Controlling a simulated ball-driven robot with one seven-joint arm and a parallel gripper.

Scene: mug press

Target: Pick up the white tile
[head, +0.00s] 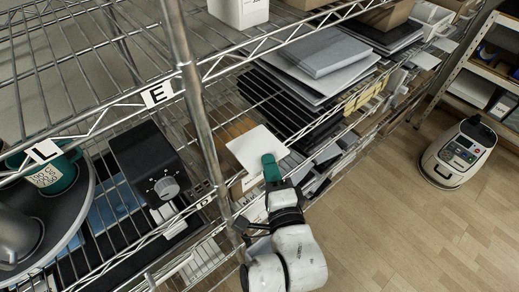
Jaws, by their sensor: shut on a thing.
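The white tile (254,147) is a flat, pale square just beyond my gripper in the head view, at the front of the wire rack. My gripper (270,160), with green fingers, is shut on the tile's near right edge. The tile appears roughly level above the shelf's front edge and a brown box. The fingers hide that edge, and I cannot tell whether the tile's underside touches anything.
A metal post (194,90) stands left of my gripper. A black machine with a knob (140,160) and a round tray with a green mug (55,172) are at left. Stacked grey folders (320,55) lie above. The wooden floor (400,225) at right is clear, except a wheeled robot (459,153).

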